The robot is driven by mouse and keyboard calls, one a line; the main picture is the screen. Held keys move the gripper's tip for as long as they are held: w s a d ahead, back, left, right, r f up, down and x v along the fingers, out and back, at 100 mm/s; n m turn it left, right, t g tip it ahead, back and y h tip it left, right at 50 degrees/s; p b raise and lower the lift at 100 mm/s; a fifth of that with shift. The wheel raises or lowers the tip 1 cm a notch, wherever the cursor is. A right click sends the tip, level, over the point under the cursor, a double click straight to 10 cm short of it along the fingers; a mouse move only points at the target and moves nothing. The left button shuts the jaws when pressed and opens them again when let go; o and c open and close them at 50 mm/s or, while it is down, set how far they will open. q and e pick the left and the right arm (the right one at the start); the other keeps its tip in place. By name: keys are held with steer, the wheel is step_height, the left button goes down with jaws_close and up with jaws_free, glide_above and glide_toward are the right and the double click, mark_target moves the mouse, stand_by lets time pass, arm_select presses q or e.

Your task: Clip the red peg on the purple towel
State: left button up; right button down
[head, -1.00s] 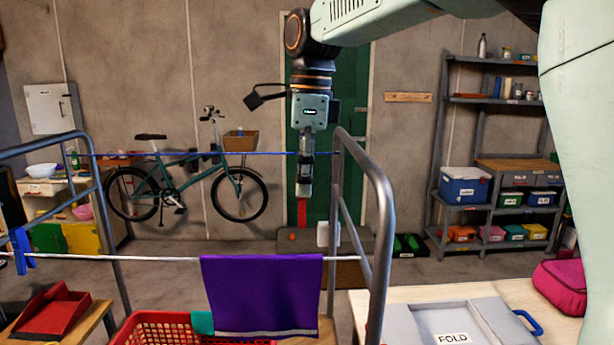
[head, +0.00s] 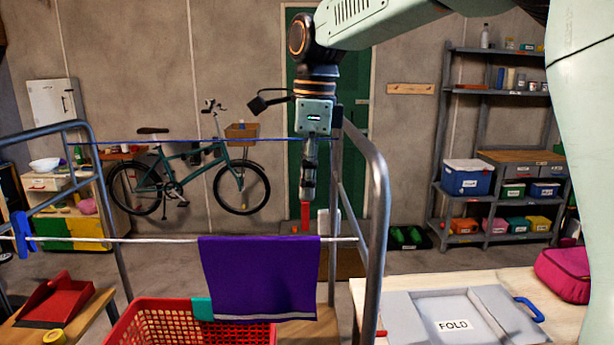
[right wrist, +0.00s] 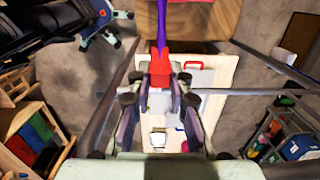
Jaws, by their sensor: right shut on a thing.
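The purple towel (head: 260,280) hangs folded over the white front line (head: 150,240) in the head view. My right gripper (head: 306,192) points down above the towel's right end, shut on the red peg (head: 306,216). The peg's lower end is just above the towel's top edge in the picture; I cannot tell whether they touch. In the right wrist view the peg (right wrist: 160,67) sits between the fingertips, and the towel (right wrist: 162,25) shows edge-on as a thin purple strip beyond it. My left gripper is out of view.
A grey rack post (head: 374,220) stands close right of my right gripper. A blue peg (head: 23,235) is on the line at left. A red basket (head: 165,318) is below the towel. A table with a grey folding board (head: 400,315) is at right.

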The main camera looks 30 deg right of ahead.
mark_target(305, 212)
steer(key=shift+w+a+f+b, duration=0.2)
steer(key=shift+w+f, duration=0.1)
steer(key=shift+f, duration=0.2)
steer(key=shift+w+a+f+b, duration=0.15)
steer(key=shift+w+f, duration=0.15)
steer(key=shift+f, duration=0.2)
steer(key=shift+s+d+f+b, duration=0.3)
steer(key=shift+s+f+b, duration=0.05)
steer(key=shift+s+f, duration=0.2)
steer(key=shift+w+a+f, duration=0.2)
steer(key=shift+w+f, duration=0.25)
steer(key=shift+f, duration=0.35)
steer(key=shift+s+d+f+b, duration=0.15)
steer(key=shift+s+f+b, duration=0.25)
steer(key=shift+f, duration=0.25)
steer(key=c, duration=1.7)
jaws_free()
steer(key=shift+w+f, duration=0.1)
steer(key=o, duration=0.5)
steer(key=shift+w, duration=0.2)
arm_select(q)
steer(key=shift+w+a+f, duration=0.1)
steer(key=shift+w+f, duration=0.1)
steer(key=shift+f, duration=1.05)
arm_select(e)
steer(key=shift+o, duration=0.3)
steer(key=shift+s, duration=0.1)
steer(key=shift+s, duration=0.1)
